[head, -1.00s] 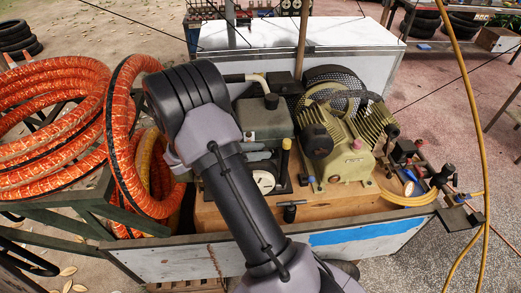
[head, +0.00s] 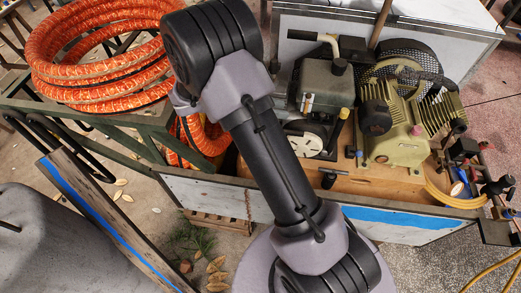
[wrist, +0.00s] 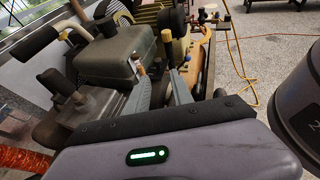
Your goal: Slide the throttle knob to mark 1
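A black upright with a yellow top (head: 344,113) stands beside the engine on the cart; it may be the throttle knob, but I cannot tell for sure. Its yellow top also shows in the wrist view (wrist: 166,36), beyond the fingers. No mark 1 or scale is readable. My gripper (wrist: 160,90) shows two grey fingers with a gap between them and nothing visibly held. The yellow top is beyond the fingertips, apparently apart from them. In the head view my own arm hides the gripper.
The engine's grey tank (head: 325,88), a round white recoil cover (head: 303,138) and the compressor (head: 400,125) crowd the cart. A black T-handle (head: 330,176) rises near the front panel (head: 400,224). Orange hose coils (head: 90,75) lie at left.

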